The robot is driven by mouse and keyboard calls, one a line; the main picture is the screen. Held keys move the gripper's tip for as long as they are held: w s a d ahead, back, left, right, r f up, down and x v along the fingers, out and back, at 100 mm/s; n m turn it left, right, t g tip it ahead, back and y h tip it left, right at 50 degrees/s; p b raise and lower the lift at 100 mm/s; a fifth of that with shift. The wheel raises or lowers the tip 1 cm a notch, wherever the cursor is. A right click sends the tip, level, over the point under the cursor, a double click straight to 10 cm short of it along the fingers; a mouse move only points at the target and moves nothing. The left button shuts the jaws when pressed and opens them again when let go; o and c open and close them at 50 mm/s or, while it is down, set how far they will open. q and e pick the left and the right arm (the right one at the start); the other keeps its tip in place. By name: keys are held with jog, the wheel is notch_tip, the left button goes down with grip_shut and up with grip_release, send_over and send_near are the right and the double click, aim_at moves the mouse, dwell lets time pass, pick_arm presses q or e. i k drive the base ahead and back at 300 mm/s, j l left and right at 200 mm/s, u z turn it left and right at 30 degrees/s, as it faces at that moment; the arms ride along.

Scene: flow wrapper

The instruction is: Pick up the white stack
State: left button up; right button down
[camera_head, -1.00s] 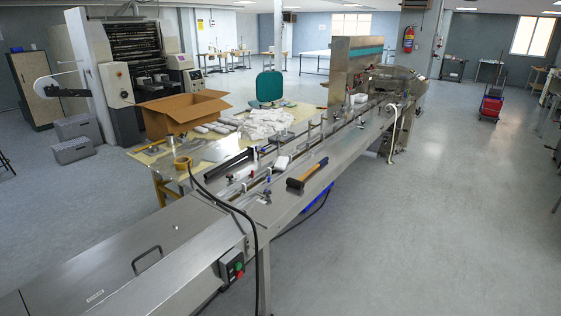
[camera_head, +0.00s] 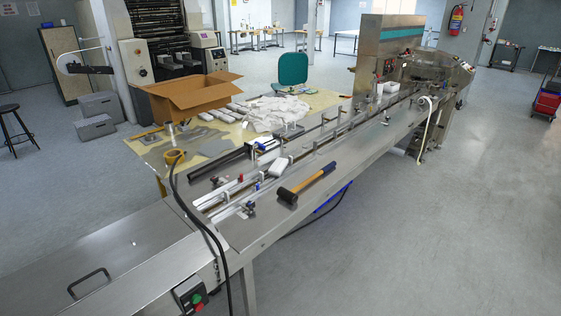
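A small white block (camera_head: 279,166), perhaps the white stack, lies in the conveyor lane of the long steel flow wrapper (camera_head: 120,250), just left of a hammer. Several white packs (camera_head: 222,115) and a white crumpled heap (camera_head: 270,112) lie on the table behind the conveyor. Neither of my grippers is in view.
A hammer (camera_head: 306,186) lies on the machine's near edge. A green chair (camera_head: 293,68) stands beyond. Black cables cross the machine's near end.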

aim_at(278, 167)
jog(key=i+l+u, duration=0.1)
jog(key=i+l, duration=0.35)
jog(key=l, duration=0.2)
jog(key=i+l+u, duration=0.15)
jog(key=i+l, duration=0.1)
jog(key=l, duration=0.1)
